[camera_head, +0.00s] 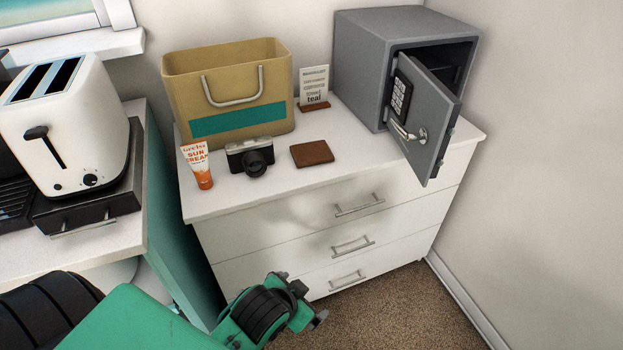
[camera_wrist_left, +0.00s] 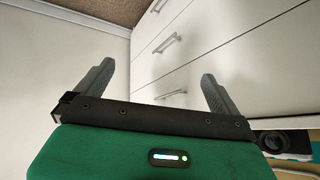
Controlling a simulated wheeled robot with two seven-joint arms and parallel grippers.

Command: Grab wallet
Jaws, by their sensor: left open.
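The wallet (camera_head: 311,153) is a flat brown rectangle lying on the white dresser top (camera_head: 360,143), between the camera and the safe. My left arm comes in from the lower left in the head view. Its gripper (camera_head: 303,301) is in front of the dresser's lower drawers, below the level of the wallet and apart from it. In the left wrist view the two fingers of my left gripper (camera_wrist_left: 160,85) are spread apart with nothing between them, facing the drawer fronts. The wallet is not visible in the wrist view. My right gripper is not in view.
A black-and-silver camera (camera_head: 250,156) and a sun cream tube (camera_head: 198,166) stand left of the wallet. A tan bag (camera_head: 228,95) and a small card (camera_head: 314,87) are behind. The grey safe's door (camera_head: 424,115) hangs open at right. A toaster (camera_head: 68,125) stands far left.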

